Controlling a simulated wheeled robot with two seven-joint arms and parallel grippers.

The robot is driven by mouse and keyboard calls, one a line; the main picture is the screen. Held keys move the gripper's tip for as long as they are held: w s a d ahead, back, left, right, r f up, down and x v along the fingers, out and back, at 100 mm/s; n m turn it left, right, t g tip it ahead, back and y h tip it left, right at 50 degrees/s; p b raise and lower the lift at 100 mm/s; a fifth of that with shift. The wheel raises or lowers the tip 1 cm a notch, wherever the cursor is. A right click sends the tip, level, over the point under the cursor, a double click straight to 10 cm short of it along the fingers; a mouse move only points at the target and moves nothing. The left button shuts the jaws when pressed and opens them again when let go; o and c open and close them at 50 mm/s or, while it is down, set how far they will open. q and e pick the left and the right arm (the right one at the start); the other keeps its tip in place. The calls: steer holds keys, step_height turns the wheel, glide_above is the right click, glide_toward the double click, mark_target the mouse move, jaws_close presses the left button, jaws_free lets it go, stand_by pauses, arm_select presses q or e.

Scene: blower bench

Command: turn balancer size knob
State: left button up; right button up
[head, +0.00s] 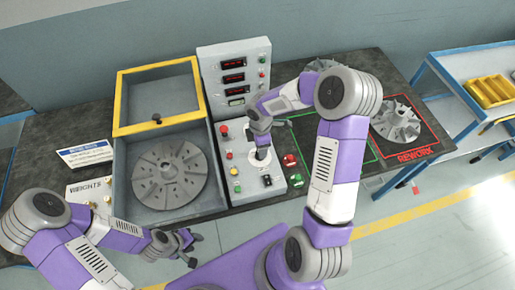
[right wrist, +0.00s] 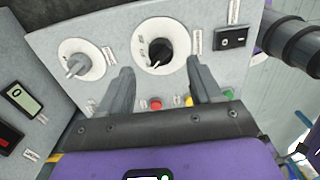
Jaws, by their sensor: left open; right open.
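The balancer's sloped control panel (head: 239,186) stands right of the rotor bay. In the right wrist view the panel carries a black knob (right wrist: 160,52) on a white dial and a grey knob (right wrist: 77,66) on another white dial to its left. Their labels are too small to read. My right gripper (right wrist: 160,66) is open, its fingers on either side of the black knob's dial; I cannot tell whether they touch it. In the head view my right gripper (head: 262,150) is over the panel and hides part of it. My left gripper (head: 194,250) is open and empty before the bench.
A black rocker switch (right wrist: 232,38) and red, yellow and green buttons are close to the fingers. A bladed rotor (head: 170,174) lies in the bay under a raised yellow-framed cover (head: 123,102). The display tower (head: 212,72) rises behind. Another impeller (head: 399,124) is on the rework area.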

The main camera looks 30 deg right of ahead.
step_height(320, 180, down, 5)
steer(key=shift+r+b, duration=0.1)
steer(key=shift+b, duration=0.2)
steer(key=shift+s, duration=0.1)
steer(key=c, duration=1)
steer(key=shift+c, duration=0.2)
